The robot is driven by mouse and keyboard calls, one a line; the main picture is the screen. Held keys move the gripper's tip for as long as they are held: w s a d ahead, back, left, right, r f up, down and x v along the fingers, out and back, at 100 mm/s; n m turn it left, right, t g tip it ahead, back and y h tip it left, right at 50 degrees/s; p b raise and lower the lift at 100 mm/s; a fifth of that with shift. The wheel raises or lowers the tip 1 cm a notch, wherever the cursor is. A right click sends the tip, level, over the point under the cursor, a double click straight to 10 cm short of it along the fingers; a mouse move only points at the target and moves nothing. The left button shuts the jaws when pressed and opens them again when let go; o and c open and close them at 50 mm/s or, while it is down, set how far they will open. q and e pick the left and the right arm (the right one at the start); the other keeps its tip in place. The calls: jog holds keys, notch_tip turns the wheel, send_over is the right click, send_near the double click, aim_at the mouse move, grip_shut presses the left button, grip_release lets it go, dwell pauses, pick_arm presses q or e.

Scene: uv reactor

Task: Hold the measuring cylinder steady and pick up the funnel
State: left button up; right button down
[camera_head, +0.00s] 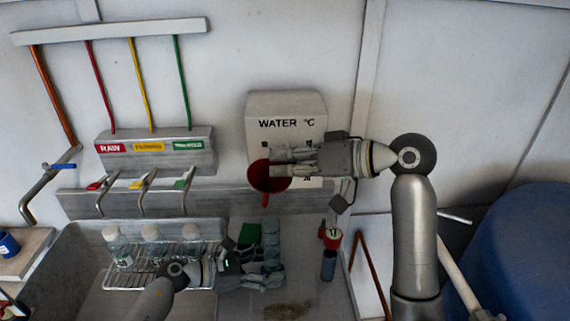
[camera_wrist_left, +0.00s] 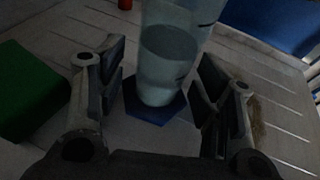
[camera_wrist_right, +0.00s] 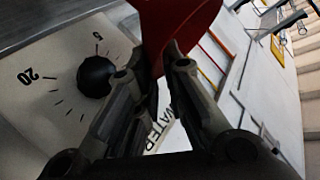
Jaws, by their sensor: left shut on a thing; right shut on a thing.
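The clear measuring cylinder (camera_head: 271,238) stands upright on the worktop. In the left wrist view the cylinder (camera_wrist_left: 172,55) has a blue hexagonal base (camera_wrist_left: 158,110) and pale liquid inside. My left gripper (camera_head: 268,277) is shut around its lower part. The red funnel (camera_head: 262,178) is up in front of the water box, above and apart from the cylinder. My right gripper (camera_head: 284,162) is shut on the funnel's edge. In the right wrist view the funnel (camera_wrist_right: 178,22) sits between the fingertips, and only part of it shows.
A green block (camera_head: 248,235) stands beside the cylinder. Capped bottles (camera_head: 152,240) stand on a wire rack (camera_head: 140,276) at left. The water temperature box (camera_head: 287,108) is on the wall behind the funnel. A red-and-blue item (camera_head: 329,250) is right of the cylinder. A blue barrel (camera_head: 530,250) is at far right.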

pick_arm(q)
jog(key=shift+s+f, duration=0.1)
jog(key=shift+f, duration=0.05)
jog(key=o, duration=0.9)
jog(key=shift+c, duration=0.2)
jog(key=shift+a, duration=0.1)
